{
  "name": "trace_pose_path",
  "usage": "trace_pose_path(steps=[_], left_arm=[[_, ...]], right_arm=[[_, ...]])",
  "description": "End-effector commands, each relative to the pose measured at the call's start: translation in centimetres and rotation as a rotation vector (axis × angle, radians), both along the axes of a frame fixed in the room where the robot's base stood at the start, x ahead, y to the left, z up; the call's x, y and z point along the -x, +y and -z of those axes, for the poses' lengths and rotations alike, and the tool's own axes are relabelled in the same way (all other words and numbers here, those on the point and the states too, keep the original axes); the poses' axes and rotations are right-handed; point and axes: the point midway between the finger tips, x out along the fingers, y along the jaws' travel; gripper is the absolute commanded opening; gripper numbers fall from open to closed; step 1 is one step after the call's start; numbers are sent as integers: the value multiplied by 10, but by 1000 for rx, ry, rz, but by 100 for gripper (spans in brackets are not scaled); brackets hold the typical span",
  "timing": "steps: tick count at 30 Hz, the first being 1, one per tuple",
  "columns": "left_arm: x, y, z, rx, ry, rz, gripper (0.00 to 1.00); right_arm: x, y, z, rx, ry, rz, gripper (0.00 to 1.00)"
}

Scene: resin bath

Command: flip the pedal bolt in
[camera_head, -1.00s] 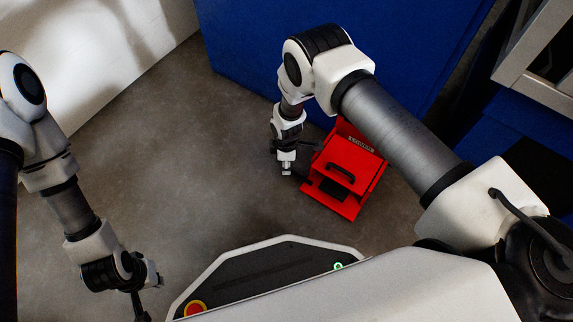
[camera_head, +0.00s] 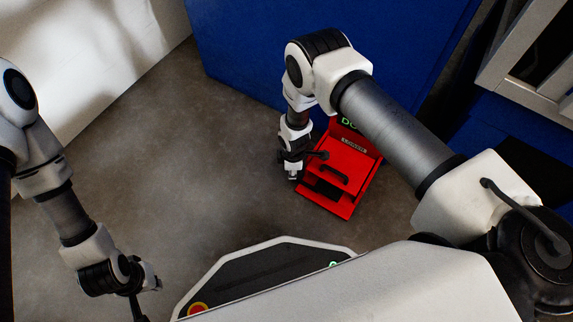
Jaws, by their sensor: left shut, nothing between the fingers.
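The red pedal unit (camera_head: 365,167) stands on the floor at centre right. It has a black handle-like bar (camera_head: 334,172), a label reading "LOWER", and a panel with green letters (camera_head: 349,123), partly hidden by my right arm. A small dark part (camera_head: 320,155) shows at its left side; I cannot tell if it is the bolt. My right gripper (camera_head: 293,176) points down right beside the pedal's left edge. I cannot tell if it touches, or if its fingers are open. My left gripper (camera_head: 139,307) is shut and empty at the bottom left, cut by the frame edge, far from the pedal.
A large blue tank or cabinet side (camera_head: 270,50) stands behind the pedal. A white wall (camera_head: 95,45) is at the upper left. A grey metal frame (camera_head: 520,55) is at the upper right. The grey floor (camera_head: 180,160) between my arms is clear.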

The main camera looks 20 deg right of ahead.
Motion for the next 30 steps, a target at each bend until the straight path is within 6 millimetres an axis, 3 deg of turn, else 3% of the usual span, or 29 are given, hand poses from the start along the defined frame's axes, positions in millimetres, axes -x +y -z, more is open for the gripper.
trace_pose_path(steps=[5,6,7,8,20,23,30], left_arm=[[0,0,0,0,1,0,0],[0,0,0,0,1,0,0],[0,0,0,0,1,0,0],[0,0,0,0,0,0,0],[0,0,0,0,0,0,0],[0,0,0,0,0,0,0],[0,0,1,0,0,0,0]], right_arm=[[3,-2,0,3,11,1,0],[4,-2,0,2,12,1,31],[4,-2,0,3,13,1,41],[4,-2,0,2,12,1,43],[2,-1,-3,2,8,0,43],[1,-1,-17,2,7,0,43],[1,-2,-78,3,6,2,43]])
